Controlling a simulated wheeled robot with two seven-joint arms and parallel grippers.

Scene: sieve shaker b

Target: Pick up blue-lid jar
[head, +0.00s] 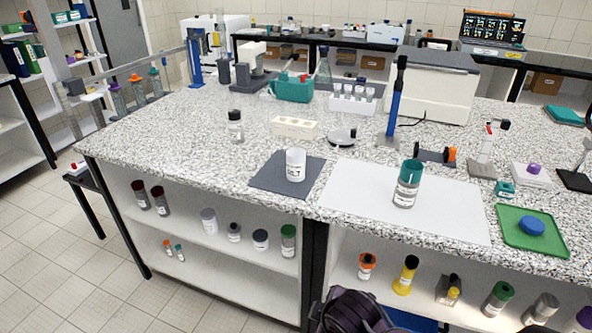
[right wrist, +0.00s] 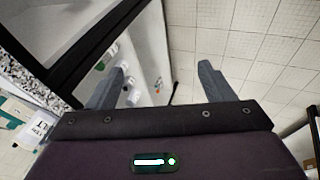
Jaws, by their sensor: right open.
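A low, round blue lid-like piece (head: 531,226) lies on the green tray (head: 556,242) at the right of the counter; I cannot tell whether a jar body is under it. A clear jar with a teal upper part (head: 407,184) stands upright on the white mat (head: 340,205). No jar with a clearly blue lid stands out on the shelves. My right gripper (right wrist: 162,68) is open and empty in the right wrist view, with floor and shelf beyond its fingers. My left gripper is not in view.
A white cup (head: 296,165) stands on the dark mat (head: 262,178). Jars with green, black, orange and yellow tops stand on the shelves under the counter. A blue stand (head: 394,110) and a grey box machine (head: 432,85) rise behind. The white mat's left part is clear.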

